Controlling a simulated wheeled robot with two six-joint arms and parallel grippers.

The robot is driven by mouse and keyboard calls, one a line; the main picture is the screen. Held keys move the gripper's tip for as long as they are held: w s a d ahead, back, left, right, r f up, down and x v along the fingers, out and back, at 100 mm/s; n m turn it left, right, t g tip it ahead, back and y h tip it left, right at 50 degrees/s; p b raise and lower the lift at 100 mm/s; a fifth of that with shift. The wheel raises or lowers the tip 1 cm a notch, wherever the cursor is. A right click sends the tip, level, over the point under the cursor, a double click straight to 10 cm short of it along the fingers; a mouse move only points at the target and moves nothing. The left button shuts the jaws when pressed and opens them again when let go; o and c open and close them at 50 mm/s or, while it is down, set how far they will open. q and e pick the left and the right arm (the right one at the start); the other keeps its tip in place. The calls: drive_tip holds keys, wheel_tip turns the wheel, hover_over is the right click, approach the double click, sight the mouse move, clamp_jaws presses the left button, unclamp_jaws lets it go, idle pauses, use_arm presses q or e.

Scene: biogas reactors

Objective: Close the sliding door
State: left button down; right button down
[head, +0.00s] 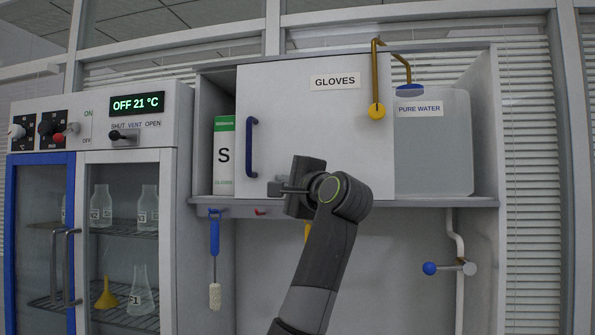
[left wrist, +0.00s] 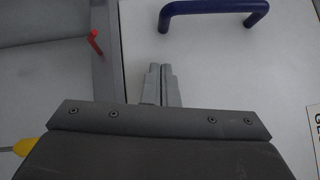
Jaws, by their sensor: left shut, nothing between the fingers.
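The sliding door (head: 305,125) is a pale panel labelled GLOVES on the wall cabinet, with a blue vertical handle (head: 251,147) near its left edge. An opening left of the door shows a green and white box marked S (head: 224,155). My left gripper (head: 279,188) is in front of the door's lower part, right of and below the handle. In the left wrist view its fingers (left wrist: 160,85) are together and empty, apart from the blue handle (left wrist: 215,14). I cannot tell whether they touch the door. My right gripper is not in view.
A pure water tank (head: 433,145) stands right of the door, with a brass pipe (head: 376,75) reaching over the door's upper right. A blue-handled brush (head: 214,240) hangs below the shelf. A glass-doored cabinet (head: 120,225) with flasks stands at the left.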

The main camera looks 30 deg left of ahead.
sight(258, 176)
use_arm(q)
drive_tip(key=a, duration=0.1)
drive_tip(key=a+p, duration=0.1)
drive_tip(key=a+r, duration=0.1)
drive_tip(key=shift+s+a+p, duration=0.1)
drive_tip(key=shift+s+p, duration=0.2)
drive_tip(key=shift+s, duration=0.1)
drive_tip(key=shift+a+f, duration=0.1)
drive_tip(key=shift+a, duration=0.3)
drive_tip(key=shift+s+d, duration=0.1)
